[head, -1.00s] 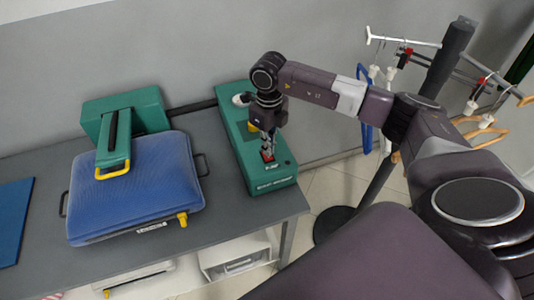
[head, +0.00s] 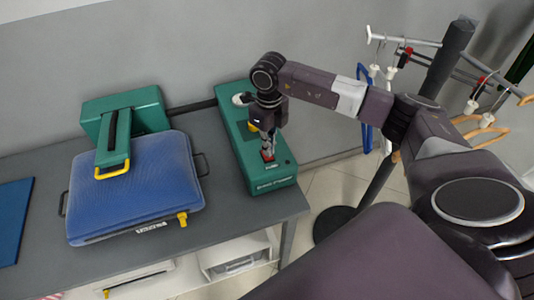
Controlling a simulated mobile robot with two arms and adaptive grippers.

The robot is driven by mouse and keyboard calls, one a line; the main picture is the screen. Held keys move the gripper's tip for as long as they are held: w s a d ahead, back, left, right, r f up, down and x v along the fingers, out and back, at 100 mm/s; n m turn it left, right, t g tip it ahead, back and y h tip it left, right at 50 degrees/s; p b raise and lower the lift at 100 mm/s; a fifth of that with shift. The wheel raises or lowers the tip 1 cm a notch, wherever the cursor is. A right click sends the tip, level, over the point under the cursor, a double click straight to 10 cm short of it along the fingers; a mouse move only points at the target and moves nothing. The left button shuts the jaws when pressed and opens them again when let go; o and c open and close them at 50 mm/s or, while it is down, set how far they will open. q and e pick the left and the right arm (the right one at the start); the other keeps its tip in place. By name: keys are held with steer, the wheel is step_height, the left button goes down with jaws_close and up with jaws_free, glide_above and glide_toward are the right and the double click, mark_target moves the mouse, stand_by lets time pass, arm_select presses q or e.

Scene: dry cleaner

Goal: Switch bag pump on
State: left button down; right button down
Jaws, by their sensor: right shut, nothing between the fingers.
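The bag pump looks to be the long green box (head: 272,182) at the right end of the grey table, with lettering on its front face and a yellow part near its middle. A small red switch (head: 268,155) shows on its top near the front. My right gripper (head: 268,151) points down at the red switch, shut and empty, with its fingertips at or just above it. Whether they touch cannot be told, and the switch's position is partly hidden by the fingers. My left gripper is not in view.
A blue padded press (head: 140,195) with a green arm and yellow handle stands left on the grey table (head: 230,222). A blue mat (head: 14,215) lies at far left. A dark stand with hangers (head: 440,75) is at right. White bins (head: 235,258) sit below.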

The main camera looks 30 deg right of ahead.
steer(key=shift+f+b, duration=0.8)
steer(key=shift+f, duration=0.25)
steer(key=shift+s, duration=0.1)
stand_by(0.3)
steer(key=shift+r+p, duration=0.65)
steer(key=shift+r, duration=0.2)
steer(key=shift+r+p, duration=1.5)
steer(key=shift+r, duration=1.2)
